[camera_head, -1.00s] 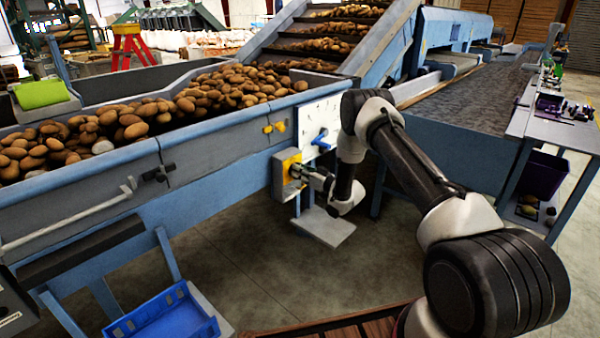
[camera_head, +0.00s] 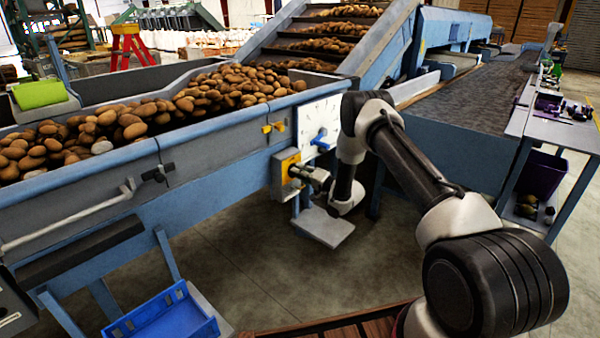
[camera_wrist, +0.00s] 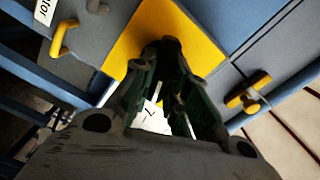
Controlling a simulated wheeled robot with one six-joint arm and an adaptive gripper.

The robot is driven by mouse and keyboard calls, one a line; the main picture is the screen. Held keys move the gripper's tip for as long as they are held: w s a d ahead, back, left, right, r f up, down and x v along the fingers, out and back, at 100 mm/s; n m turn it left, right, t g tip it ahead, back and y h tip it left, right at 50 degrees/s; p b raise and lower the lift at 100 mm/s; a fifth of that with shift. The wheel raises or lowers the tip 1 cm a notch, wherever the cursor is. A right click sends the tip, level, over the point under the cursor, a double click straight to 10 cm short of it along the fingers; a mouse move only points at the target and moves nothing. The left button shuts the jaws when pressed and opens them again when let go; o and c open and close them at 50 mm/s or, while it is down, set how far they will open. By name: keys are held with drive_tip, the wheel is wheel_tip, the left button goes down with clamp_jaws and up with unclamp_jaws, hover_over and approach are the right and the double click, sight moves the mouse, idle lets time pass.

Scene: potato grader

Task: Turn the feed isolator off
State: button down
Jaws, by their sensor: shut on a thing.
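The feed isolator is a grey box with a yellow plate (camera_head: 290,165) on the side of the blue hopper. The yellow plate also fills the upper middle of the wrist view (camera_wrist: 135,38). My gripper (camera_head: 298,171) is at the front of this plate. In the wrist view its dark fingers (camera_wrist: 166,50) meet over the yellow plate, shut on the isolator handle. The fingers hide most of the handle, so its exact angle cannot be told. A white label (camera_wrist: 44,10) ending in "tor" shows at the top left of the wrist view.
A white dial panel with a blue handle (camera_head: 320,141) is just above right of the isolator. A yellow catch (camera_head: 273,127) sits on the hopper side. A grey foot plate (camera_head: 324,227) is below. A blue crate (camera_head: 170,318) stands at lower left.

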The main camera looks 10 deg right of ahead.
drive_tip(key=shift+d+f+m, duration=0.1)
drive_tip(key=shift+f+m, duration=0.05)
drive_tip(key=shift+m, duration=2.15)
drive_tip(key=c, duration=1.4)
unclamp_jaws()
drive_tip(key=v, duration=1.2)
